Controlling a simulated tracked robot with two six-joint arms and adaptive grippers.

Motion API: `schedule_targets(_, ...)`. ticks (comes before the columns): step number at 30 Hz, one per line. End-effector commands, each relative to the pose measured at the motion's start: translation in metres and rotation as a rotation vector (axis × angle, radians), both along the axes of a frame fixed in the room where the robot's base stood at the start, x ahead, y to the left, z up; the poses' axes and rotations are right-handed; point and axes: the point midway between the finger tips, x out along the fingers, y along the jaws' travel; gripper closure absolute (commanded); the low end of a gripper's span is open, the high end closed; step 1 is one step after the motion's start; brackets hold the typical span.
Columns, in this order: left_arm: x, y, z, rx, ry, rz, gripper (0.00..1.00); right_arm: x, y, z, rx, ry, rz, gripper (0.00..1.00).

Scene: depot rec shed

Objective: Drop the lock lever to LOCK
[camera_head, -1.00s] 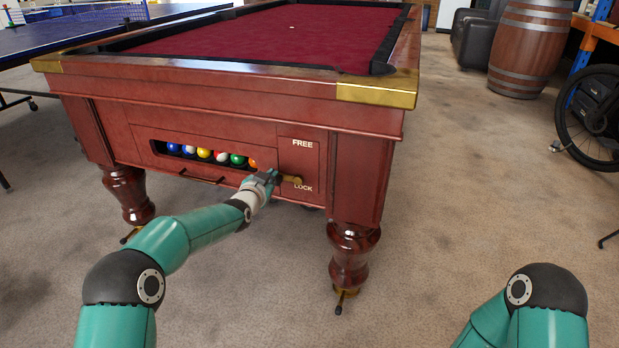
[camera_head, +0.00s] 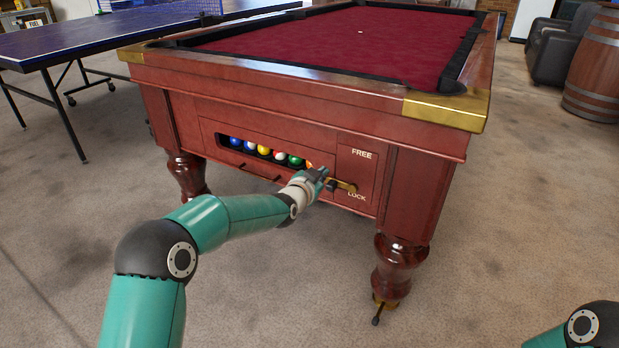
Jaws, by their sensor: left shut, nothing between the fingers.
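The brass lock lever (camera_head: 346,186) sits on the end panel of the red-topped pool table, between the word FREE above it and the word LOCK below it. It lies near level, its right end just above LOCK. My left gripper (camera_head: 326,180) is shut and empty at the lever's left end. The gripper hides part of the lever there, and I cannot tell whether they touch. My right gripper is out of view; only a piece of my right arm shows at the lower right corner.
The pool table's ball window (camera_head: 265,150) holds several coloured balls left of the lever. A turned table leg (camera_head: 397,262) stands below right. A blue table-tennis table (camera_head: 90,42) is at the back left, a barrel (camera_head: 597,70) at the right.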

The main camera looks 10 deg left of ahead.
Motion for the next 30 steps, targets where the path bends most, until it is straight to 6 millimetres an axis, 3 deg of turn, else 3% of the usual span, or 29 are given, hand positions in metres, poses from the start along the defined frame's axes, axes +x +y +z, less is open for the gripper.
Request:
schedule_targets(6, -0.034, 0.012, 0.013, 0.000, -0.003, 0.001, 1.00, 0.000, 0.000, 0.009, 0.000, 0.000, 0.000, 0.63)
schedule_targets(12, -0.056, 0.019, 0.017, 0.000, -0.003, 0.001, 1.00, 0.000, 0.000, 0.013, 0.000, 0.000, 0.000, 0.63)
schedule_targets(30, -0.063, 0.029, 0.014, 0.000, 0.003, 0.011, 1.00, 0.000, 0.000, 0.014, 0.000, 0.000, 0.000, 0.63)
